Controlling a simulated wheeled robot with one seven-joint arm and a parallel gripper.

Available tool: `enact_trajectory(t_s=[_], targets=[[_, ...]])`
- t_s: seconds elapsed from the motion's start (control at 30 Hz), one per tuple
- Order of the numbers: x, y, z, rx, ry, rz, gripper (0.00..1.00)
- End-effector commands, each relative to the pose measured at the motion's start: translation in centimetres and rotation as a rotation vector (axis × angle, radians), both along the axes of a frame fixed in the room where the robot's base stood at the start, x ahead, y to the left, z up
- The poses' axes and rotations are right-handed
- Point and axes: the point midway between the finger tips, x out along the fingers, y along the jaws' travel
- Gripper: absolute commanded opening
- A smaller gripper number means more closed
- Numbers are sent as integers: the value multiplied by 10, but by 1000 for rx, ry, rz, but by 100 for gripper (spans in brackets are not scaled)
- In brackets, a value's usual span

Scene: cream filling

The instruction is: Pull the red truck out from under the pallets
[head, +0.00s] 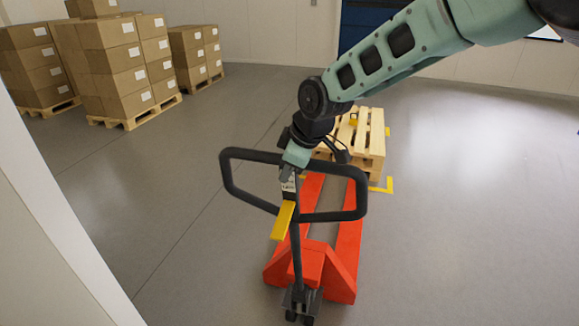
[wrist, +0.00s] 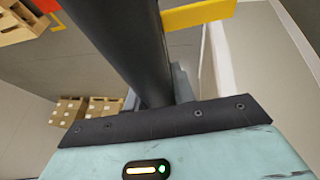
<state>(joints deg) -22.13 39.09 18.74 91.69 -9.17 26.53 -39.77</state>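The red pallet truck (head: 345,255) stands in the lower middle of the head view, its two forks pointing away from me. The wooden pallets (head: 372,160) are stacked at the forks' far end; my arm and the handle partly hide where they meet, so I cannot tell how far the forks reach under. The truck's black loop handle (head: 362,190) is upright, with a yellow lever (head: 283,221) below it. My gripper (head: 293,160) is at the handle's top bar. In the wrist view the dark bar (wrist: 135,45) passes between the close-set fingers, which look shut on it.
Stacks of cardboard boxes (head: 115,65) on pallets stand at the back left. A white wall edge (head: 50,200) rises close on the left. Yellow floor marks (head: 388,186) lie beside the pallets. The grey floor (head: 470,230) is clear to the right.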

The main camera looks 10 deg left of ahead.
Motion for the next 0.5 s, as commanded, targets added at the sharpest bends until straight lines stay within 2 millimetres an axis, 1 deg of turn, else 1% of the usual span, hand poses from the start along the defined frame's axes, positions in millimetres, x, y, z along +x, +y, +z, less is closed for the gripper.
enact_trajectory(t_s=[0.03,0.07,0.1,0.5], targets=[[-2,5,4,8,-2,6,36],[-2,5,3,7,-2,6,45],[-2,4,3,6,-2,5,51],[-2,1,-1,-1,4,3,51]])
